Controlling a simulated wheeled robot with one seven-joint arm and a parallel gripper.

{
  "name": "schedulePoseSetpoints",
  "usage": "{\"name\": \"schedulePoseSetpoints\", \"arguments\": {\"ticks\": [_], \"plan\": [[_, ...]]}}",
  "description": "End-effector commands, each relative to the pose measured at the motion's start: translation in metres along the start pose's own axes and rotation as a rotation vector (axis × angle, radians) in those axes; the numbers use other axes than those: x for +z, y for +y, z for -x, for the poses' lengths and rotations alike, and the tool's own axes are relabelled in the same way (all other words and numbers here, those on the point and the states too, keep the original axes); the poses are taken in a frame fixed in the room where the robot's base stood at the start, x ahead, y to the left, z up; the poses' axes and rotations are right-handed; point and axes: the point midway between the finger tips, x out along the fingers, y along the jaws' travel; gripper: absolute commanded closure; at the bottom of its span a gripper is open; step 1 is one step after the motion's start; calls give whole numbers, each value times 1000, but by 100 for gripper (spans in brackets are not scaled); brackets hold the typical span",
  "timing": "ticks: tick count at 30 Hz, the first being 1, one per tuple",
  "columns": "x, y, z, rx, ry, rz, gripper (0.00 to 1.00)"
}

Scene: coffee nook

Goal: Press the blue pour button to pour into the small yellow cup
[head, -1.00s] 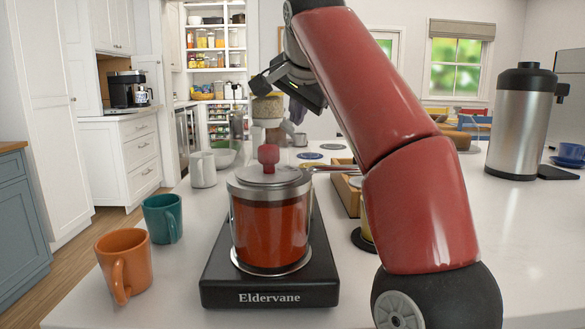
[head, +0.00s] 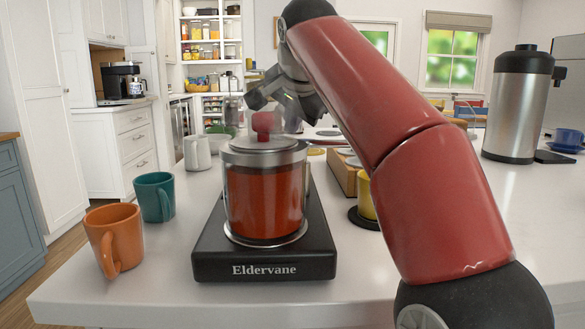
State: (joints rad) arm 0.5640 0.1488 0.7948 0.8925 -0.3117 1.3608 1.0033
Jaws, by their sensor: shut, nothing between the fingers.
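A small yellow cup (head: 366,197) stands on a round black coaster (head: 362,220), right of the glass pot, partly covered by my red arm. My gripper (head: 262,101) is shut and empty, beyond the glass pot and just above its red knob. The knob and lid partly cover the fingertips. I see no blue pour button; whatever stands directly behind the pot and gripper is largely hidden.
A glass pot of red-brown liquid (head: 264,203) stands on a black base (head: 265,266) marked Eldervane. Orange (head: 112,240) and teal (head: 155,196) mugs and a white pitcher (head: 197,153) are left. A wooden box (head: 343,174) and a steel dispenser (head: 519,105) are right.

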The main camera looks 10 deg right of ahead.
Motion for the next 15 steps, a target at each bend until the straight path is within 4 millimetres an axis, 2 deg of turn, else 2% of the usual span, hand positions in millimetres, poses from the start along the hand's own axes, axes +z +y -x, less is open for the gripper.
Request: {"name": "schedulePoseSetpoints", "arguments": {"ticks": [1, 4, 15], "plan": [[6, 7, -10, 0, 0, -1, 100], [12, 11, -16, 0, 0, 0, 100], [16, 16, -22, -1, 0, 0, 100]]}}
